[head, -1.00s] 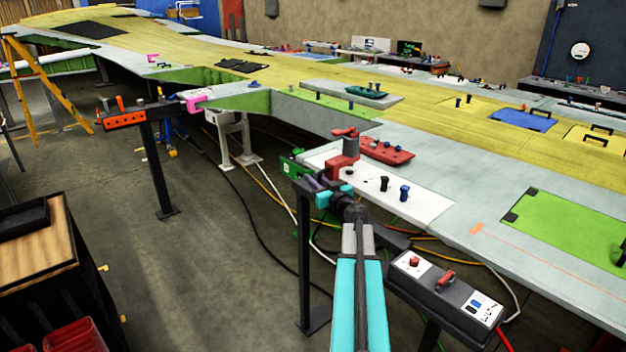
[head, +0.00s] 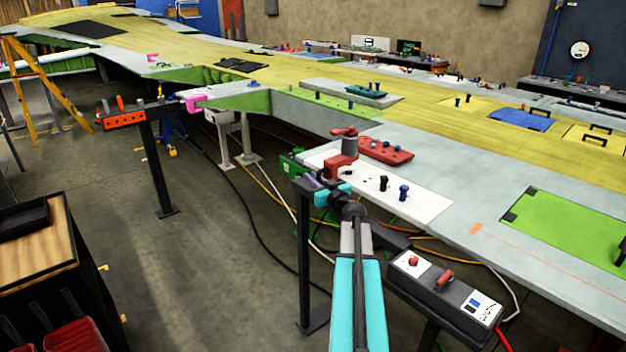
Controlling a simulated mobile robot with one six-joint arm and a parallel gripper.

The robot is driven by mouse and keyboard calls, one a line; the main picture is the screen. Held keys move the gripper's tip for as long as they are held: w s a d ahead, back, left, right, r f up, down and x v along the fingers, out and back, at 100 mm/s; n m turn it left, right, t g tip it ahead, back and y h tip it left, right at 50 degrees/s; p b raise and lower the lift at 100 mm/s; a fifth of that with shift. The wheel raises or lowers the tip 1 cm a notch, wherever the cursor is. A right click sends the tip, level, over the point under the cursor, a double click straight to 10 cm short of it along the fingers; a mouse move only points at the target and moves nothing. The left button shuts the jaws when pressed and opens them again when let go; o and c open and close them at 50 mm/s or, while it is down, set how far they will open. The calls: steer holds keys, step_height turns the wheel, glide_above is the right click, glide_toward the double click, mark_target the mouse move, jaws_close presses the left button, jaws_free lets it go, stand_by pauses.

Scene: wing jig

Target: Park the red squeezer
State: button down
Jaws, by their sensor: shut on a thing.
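The red squeezer (head: 341,166), red with a grey cylinder and a red top, stands upright at the near edge of the wing, by the left end of a white panel (head: 432,204). My gripper (head: 326,186) is at its lower part and is shut on it. The fingertips are small and partly hidden by my wrist, so the exact grip is hard to see. I cannot tell whether the squeezer touches the panel. A black post (head: 306,255) with a green marked plate (head: 290,163) stands just left of and below my gripper.
Black and blue pegs (head: 404,192) stand on the white panel. A red tray (head: 386,151) lies behind the squeezer. A dark control box (head: 445,288) stands right of my arm. An orange rack (head: 125,120) on a post is at left. Cables cross the floor.

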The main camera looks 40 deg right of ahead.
steer(key=a+p+x, duration=0.3)
steer(key=p+x, duration=0.4)
steer(key=x, duration=0.9)
steer(key=shift+w+r, duration=0.15)
steer(key=shift+w, duration=0.3)
steer(key=shift+r, duration=0.1)
steer(key=c, duration=2)
jaws_free()
steer(key=shift+w, duration=0.15)
steer(key=shift+c, duration=0.2)
steer(key=shift+f, duration=0.25)
steer(key=b+v, duration=0.3)
steer(key=v, duration=1)
steer(key=shift+s, duration=0.35)
steer(key=shift+a, duration=0.15)
